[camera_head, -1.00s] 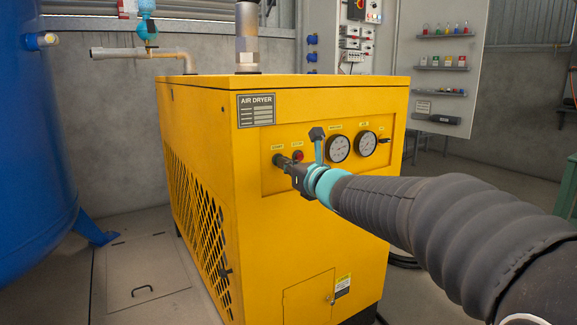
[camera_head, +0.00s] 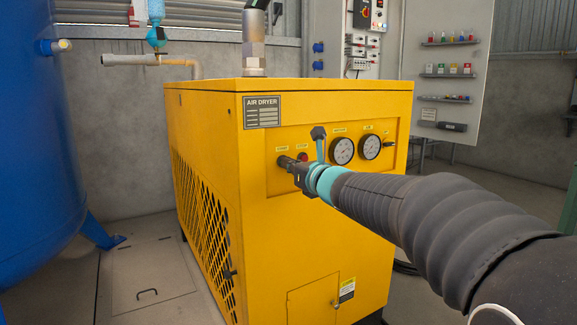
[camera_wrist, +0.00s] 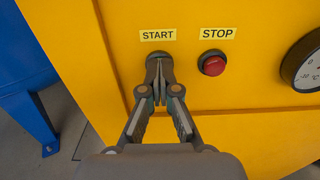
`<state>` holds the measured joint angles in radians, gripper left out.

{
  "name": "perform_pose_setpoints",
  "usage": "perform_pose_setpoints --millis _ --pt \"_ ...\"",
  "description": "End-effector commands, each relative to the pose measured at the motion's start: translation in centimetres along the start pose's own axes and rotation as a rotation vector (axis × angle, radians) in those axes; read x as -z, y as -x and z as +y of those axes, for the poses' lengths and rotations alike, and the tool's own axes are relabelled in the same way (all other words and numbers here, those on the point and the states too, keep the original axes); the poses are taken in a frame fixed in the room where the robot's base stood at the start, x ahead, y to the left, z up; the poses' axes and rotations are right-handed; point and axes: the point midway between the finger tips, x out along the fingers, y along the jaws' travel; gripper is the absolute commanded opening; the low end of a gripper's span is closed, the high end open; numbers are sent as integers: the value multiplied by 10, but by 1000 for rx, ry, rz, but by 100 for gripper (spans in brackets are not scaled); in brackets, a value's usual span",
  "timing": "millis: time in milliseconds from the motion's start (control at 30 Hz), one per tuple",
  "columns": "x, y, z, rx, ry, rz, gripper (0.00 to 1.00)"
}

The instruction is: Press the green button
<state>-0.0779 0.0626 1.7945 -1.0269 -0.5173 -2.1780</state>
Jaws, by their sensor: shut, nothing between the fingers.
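The yellow air dryer (camera_head: 290,235) carries a front panel with a START label (camera_wrist: 158,35) and a STOP label (camera_wrist: 217,33). My gripper (camera_wrist: 159,98) is shut and empty, its fingertips at the spot right under the START label. In the head view, my gripper (camera_head: 284,161) reaches the panel from the right. No green button shows; the fingertips cover the place under START. Whether they touch or press anything there cannot be told. The red button (camera_wrist: 213,64) under STOP is clear of the fingers, to their right.
Two round gauges (camera_head: 342,151) sit right of the buttons, with a small dark knob beyond them. A blue tank (camera_head: 40,150) stands to the left. The floor between tank and dryer is open.

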Motion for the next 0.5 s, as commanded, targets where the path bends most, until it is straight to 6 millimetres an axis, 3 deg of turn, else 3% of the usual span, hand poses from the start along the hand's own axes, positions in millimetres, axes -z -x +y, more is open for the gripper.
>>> perform_pose_setpoints --millis 167,500 --pt "-1 24 -3 -2 2 -6 0" --pt "-2 94 -4 1 2 -3 0"
